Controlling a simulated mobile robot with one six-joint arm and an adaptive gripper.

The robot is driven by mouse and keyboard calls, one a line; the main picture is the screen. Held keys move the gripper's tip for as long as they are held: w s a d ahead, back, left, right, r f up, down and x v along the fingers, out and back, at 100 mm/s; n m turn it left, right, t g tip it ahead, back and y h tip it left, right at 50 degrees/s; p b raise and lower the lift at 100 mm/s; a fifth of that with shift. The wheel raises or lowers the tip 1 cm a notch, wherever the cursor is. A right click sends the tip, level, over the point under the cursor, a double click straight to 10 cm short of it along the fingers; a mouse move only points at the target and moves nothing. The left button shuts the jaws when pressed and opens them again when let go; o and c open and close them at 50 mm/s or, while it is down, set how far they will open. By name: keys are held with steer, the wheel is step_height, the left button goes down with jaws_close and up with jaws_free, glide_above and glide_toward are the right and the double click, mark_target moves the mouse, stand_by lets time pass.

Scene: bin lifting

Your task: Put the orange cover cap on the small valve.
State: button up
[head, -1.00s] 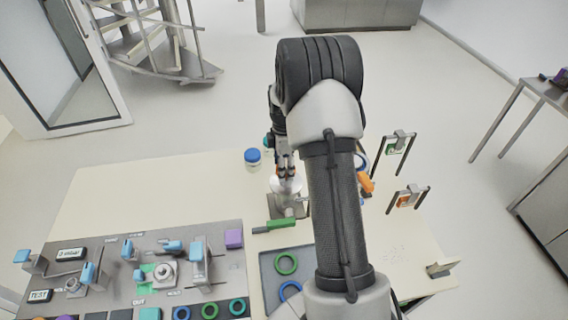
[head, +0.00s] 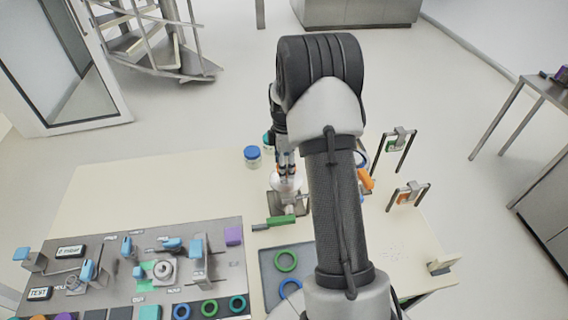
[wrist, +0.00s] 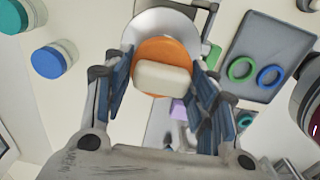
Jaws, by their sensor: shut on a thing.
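The orange cover cap (wrist: 178,52) is a round disc with a pale block-like grip (wrist: 163,78) on top. My gripper (wrist: 165,83) is shut on this pale grip, with a blue-padded finger on each side. In the head view my gripper (head: 286,168) points down over a metal fitting with a pale round top (head: 286,184), which looks like the small valve. In the wrist view a pale round flange (wrist: 160,22) shows partly behind the cap. I cannot tell whether the cap touches the valve.
A green-handled part (head: 280,221) lies close in front of the fitting. A blue-lidded jar (head: 252,157) stands behind to its left. A grey tray (head: 268,262) with green and blue rings is in front. A valve panel (head: 225,262) fills the left; my arm hides table at right.

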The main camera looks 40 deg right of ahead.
steer(key=shift+f+b, duration=0.75)
steer(key=shift+f, duration=0.3)
stand_by(2.6)
steer(key=o, duration=1)
steer(key=o, duration=0.5)
steer(key=shift+r, duration=0.1)
steer(key=shift+r+p, duration=2.1)
steer(key=shift+r, duration=1.05)
